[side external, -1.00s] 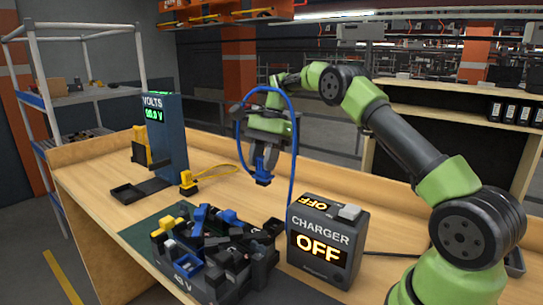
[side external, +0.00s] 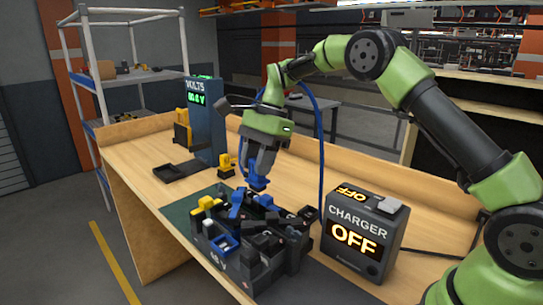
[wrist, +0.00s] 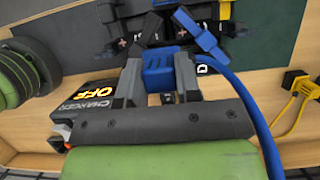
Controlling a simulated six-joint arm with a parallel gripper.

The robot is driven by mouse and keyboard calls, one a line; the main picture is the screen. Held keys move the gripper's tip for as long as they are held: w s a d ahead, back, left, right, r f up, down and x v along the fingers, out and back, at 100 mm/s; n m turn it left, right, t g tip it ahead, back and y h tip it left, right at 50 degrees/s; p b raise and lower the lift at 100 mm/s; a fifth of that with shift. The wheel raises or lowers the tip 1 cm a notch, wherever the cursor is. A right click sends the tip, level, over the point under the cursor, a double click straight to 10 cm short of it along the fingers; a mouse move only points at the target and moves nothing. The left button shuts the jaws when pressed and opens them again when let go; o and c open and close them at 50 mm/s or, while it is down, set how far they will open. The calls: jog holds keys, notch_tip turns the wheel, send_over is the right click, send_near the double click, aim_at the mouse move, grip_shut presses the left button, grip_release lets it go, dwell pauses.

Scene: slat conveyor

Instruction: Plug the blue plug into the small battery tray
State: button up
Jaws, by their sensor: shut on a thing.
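My gripper (side external: 259,172) is shut on the blue plug (side external: 258,184), with the plug pointing down above the far side of the dark battery tray (side external: 262,272), marked 48 V. In the wrist view, the plug (wrist: 159,72) sits between the two grey fingers (wrist: 160,82). The tray (wrist: 112,38) lies beyond it at the top of that view, with plus marks and dark connectors. Several blue, yellow and black connectors crowd the tray top. Whether the plug touches anything there cannot be told; its lower end is partly hidden among them.
The charger (side external: 358,237), reading OFF, stands right of the tray. A blue cable (side external: 321,150) arcs behind my wrist. The VOLTS meter (side external: 204,125), a small black holder (side external: 172,172) and a yellow connector (side external: 227,165) stand at the back left.

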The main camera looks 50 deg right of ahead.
jog(key=w+a, duration=0.1)
jog(key=a, duration=0.7)
jog(key=shift+a, duration=0.4)
jog(key=shift+f, duration=4.25)
jog(key=shift+f, duration=1.15)
jog(key=o, duration=1)
